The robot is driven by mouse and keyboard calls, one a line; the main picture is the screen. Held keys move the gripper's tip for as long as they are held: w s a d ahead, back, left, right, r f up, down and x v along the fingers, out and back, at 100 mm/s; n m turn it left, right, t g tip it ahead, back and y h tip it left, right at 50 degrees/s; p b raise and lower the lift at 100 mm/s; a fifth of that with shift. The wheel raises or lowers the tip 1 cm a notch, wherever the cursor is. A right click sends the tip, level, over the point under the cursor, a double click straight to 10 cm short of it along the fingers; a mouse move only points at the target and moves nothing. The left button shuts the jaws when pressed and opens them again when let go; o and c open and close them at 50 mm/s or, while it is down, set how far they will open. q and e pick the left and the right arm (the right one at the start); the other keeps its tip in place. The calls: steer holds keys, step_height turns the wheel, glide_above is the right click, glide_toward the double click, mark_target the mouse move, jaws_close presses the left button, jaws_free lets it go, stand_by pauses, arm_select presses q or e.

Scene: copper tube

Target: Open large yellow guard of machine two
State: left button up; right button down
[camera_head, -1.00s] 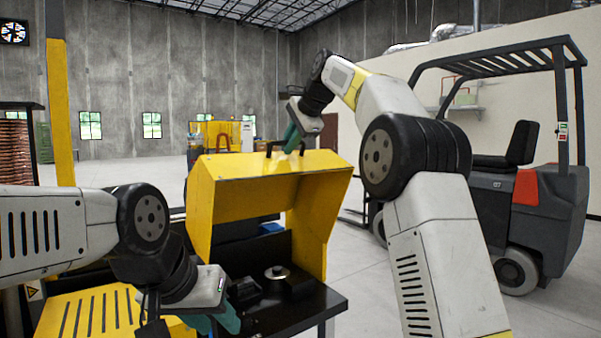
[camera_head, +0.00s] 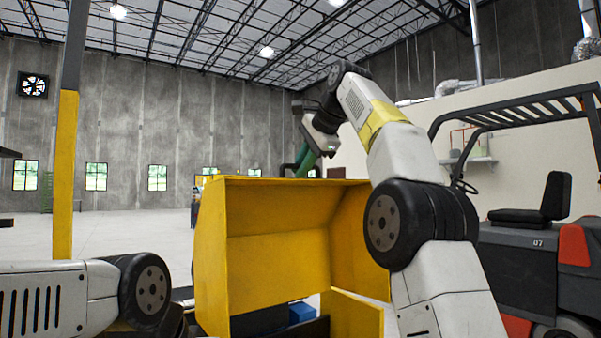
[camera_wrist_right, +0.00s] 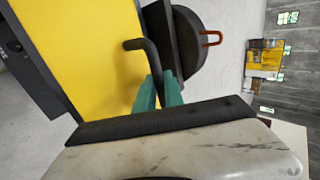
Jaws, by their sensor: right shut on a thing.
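The large yellow guard (camera_head: 275,262) stands raised in front of me in the head view, its hollow inner side facing me. Its yellow outer face also shows in the right wrist view (camera_wrist_right: 85,45). My right gripper (camera_head: 303,164) is at the guard's top edge, reaching over from the right. In the right wrist view its green fingers (camera_wrist_right: 159,92) are shut on the guard's bent black handle (camera_wrist_right: 147,55). My left arm comes in at the lower left, but its gripper is below the picture.
A lower yellow panel (camera_head: 355,316) and a blue object (camera_head: 301,312) show beneath the guard. A forklift (camera_head: 540,250) stands at the right. A yellow post (camera_head: 66,175) rises at the left. Open floor (camera_head: 130,230) lies behind.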

steer(key=shift+a+f, duration=0.1)
steer(key=shift+a, duration=0.05)
steer(key=c, duration=1.5)
jaws_free()
steer(key=shift+v, duration=0.75)
steer(key=s+d, duration=0.2)
steer(key=s, duration=0.1)
steer(key=s+d, duration=0.2)
steer(key=s, duration=0.1)
steer(key=s+d, duration=0.3)
steer(key=shift+s, duration=0.25)
